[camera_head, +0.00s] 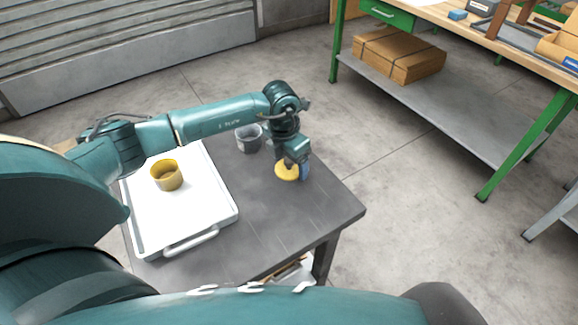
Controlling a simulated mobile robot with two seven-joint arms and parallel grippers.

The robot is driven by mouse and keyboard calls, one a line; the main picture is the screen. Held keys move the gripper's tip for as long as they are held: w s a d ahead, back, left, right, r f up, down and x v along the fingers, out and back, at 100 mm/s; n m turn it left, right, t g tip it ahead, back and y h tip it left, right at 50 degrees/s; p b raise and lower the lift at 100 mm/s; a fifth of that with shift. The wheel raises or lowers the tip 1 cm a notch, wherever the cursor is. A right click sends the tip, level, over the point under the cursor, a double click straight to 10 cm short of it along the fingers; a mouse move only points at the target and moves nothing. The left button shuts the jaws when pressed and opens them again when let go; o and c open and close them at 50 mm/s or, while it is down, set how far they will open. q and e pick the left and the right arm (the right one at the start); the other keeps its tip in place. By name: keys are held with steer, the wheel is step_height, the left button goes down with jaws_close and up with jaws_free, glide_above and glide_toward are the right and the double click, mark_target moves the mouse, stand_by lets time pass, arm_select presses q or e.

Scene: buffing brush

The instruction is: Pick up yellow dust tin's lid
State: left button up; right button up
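The yellow round lid (286,172) is on the right part of the dark table, at the fingers of my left gripper (297,168). The gripper points down and its fingers partly cover the lid's right side. I cannot tell whether the fingers are closed on the lid or only beside it, or whether the lid touches the table. My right gripper is not in view.
A grey cup (248,139) stands on the dark table (262,232) behind the lid, near my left forearm. The table's front right is clear. A green-legged workbench (460,120) with a cardboard box (398,55) on its shelf stands at the upper right.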

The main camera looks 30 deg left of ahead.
arm_select(q)
steer(key=c, duration=0.8)
steer(key=shift+o, duration=0.2)
steer(key=shift+r, duration=0.1)
